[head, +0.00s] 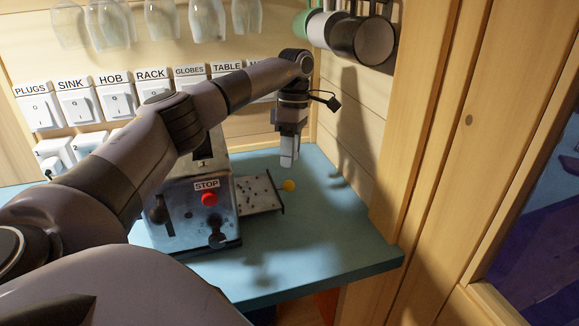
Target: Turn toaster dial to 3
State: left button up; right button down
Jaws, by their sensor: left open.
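The toaster (187,236) is a metal box on the blue counter, partly hidden behind my left arm. Its front has a red button (209,199) under a STOP label. A black knob (218,239) sits low on the front, below the button, and looks like the dial; its number setting is too small to read. A dark lever-like part (158,211) is at the front's left. My left gripper (288,164) is open and points down, behind and to the right of the toaster, apart from the knob. My right gripper is not in view.
A crumb tray (259,194) sticks out of the toaster's right side, with a yellow ball (289,185) near its end. Labelled switches (75,106), hanging glasses (163,18) and mugs (362,40) line the walls. The counter's front right (330,240) is clear; a wooden wall (420,130) bounds it.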

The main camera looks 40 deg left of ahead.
aim_at(218, 240)
jog(key=k+l, duration=0.35)
jog(key=l, duration=0.15)
jog(key=k+l, duration=0.4)
jog(key=l, duration=0.1)
